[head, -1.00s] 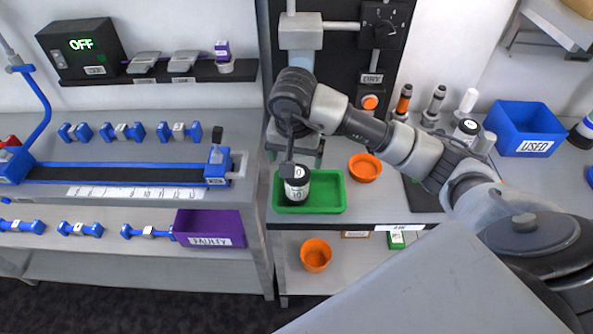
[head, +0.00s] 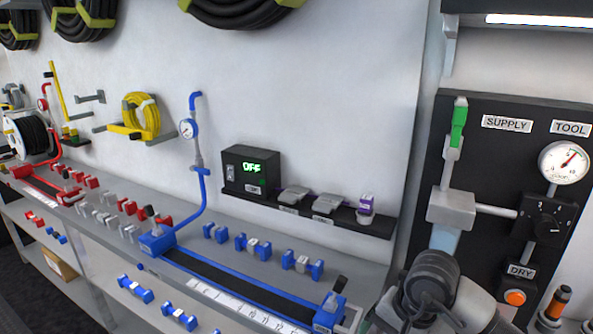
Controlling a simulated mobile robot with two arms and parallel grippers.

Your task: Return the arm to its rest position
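The dark wrist joint (head: 432,280) of my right arm shows at the bottom edge, right of centre, in front of the bench by the supply panel. The fingers of my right gripper fall below the picture, so I cannot see whether they hold anything. My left arm and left gripper are not in the picture.
A black supply panel (head: 485,150) with a gauge (head: 565,161), a black dial (head: 543,217) and an orange button (head: 515,297) stands right. A blue test rig (head: 230,285) with blue couplings lies on the bench. A black box (head: 251,171) reads OFF. Hoses hang on the wall.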

